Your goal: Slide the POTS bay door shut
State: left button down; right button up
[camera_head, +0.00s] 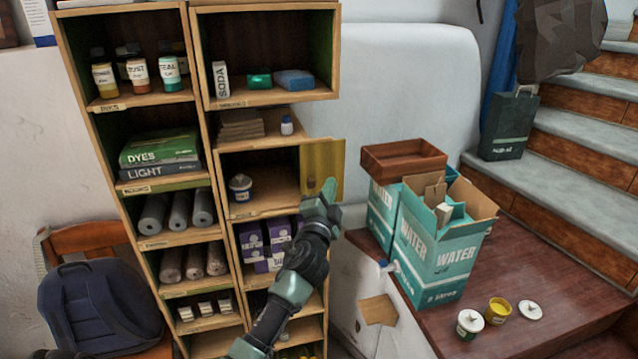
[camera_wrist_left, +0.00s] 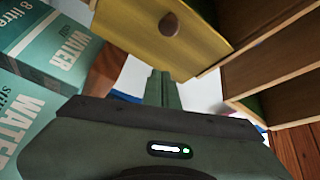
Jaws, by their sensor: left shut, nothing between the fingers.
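The yellow door (camera_head: 323,163) stands out to the right of its bay (camera_head: 265,163) in the right shelf column, so the bay is open. The bay's label is too small to read. In the left wrist view the door (camera_wrist_left: 140,32) shows a round brown knob (camera_wrist_left: 169,24). My left gripper (camera_head: 329,186) is shut and empty, its fingertips in front of the door's lower part. In the wrist view its fingers (camera_wrist_left: 160,80) end just below the door edge; I cannot tell whether they touch. My right gripper is out of view.
Purple boxes (camera_head: 262,243) fill the bay below.

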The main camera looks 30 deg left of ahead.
aim_at(319, 187)
pick_arm(q)
jog(key=a, duration=0.1)
jog(key=a+f, duration=0.1)
jog(key=a+p, duration=0.1)
jog(key=a, duration=0.1)
jog(key=shift+w+f, duration=0.15)
jog(key=shift+w, duration=0.2)
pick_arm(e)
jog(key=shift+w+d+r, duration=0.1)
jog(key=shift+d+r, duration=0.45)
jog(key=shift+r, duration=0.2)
pick_arm(q)
jog(key=s+a+p, duration=0.1)
jog(key=s+a, duration=0.5)
jog(key=s, duration=0.1)
jog(key=shift+s+a, duration=0.25)
jog(key=shift+s, duration=0.05)
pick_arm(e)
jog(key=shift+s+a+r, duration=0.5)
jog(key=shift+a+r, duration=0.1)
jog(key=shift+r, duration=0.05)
